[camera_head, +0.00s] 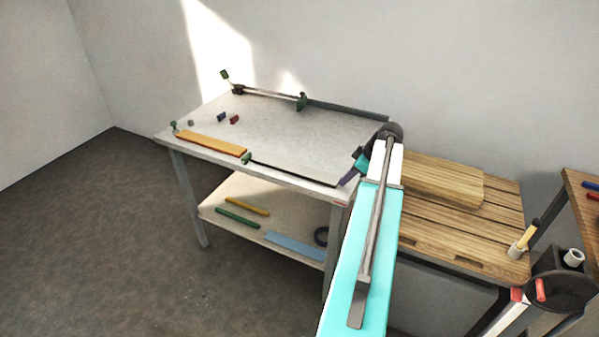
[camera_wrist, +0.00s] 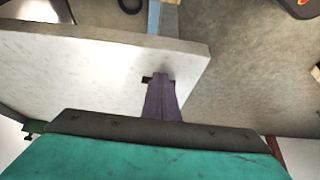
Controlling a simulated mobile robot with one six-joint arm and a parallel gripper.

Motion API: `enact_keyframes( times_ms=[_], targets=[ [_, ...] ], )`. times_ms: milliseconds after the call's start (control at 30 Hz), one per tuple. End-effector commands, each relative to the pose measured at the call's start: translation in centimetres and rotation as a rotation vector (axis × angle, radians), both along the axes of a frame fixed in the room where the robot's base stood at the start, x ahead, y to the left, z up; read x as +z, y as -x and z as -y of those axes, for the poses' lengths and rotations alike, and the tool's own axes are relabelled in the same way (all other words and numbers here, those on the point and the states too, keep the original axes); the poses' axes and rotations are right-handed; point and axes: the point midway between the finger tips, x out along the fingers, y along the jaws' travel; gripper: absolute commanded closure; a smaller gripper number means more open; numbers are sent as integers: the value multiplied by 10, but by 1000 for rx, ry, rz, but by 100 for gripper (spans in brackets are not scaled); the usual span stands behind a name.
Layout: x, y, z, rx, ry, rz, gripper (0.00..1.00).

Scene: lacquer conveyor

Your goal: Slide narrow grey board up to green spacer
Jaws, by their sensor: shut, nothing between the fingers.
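A narrow grey board (camera_head: 350,109) lies along the back edge of the pale worktable (camera_head: 290,130); I take it to be the task's board. Its left end is near a green block (camera_head: 301,101), perhaps the spacer; I cannot tell whether they touch. Another green block (camera_head: 246,158) stands at the front edge, by the orange board's right end. My gripper (camera_head: 347,181) is at the table's front right corner, partly hidden by my arm. In the wrist view its purple fingers (camera_wrist: 162,80) are together and empty over the table's corner, apart from the grey board.
An orange board (camera_head: 210,143) lies along the front left edge, and a dark strip (camera_head: 295,173) along the front right. Small blue (camera_head: 221,117) and red (camera_head: 234,119) blocks sit at the left. A slatted wooden table (camera_head: 460,225) stands right. The tabletop's middle is clear.

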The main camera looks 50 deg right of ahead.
Motion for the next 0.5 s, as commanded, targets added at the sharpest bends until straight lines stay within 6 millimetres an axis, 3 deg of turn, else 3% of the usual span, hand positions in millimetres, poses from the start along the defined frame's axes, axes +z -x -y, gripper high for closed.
enact_keyframes(
  times_ms=[500],
  targets=[
    [0, -10, -3, 1, 0, 0, 100]
  ],
)
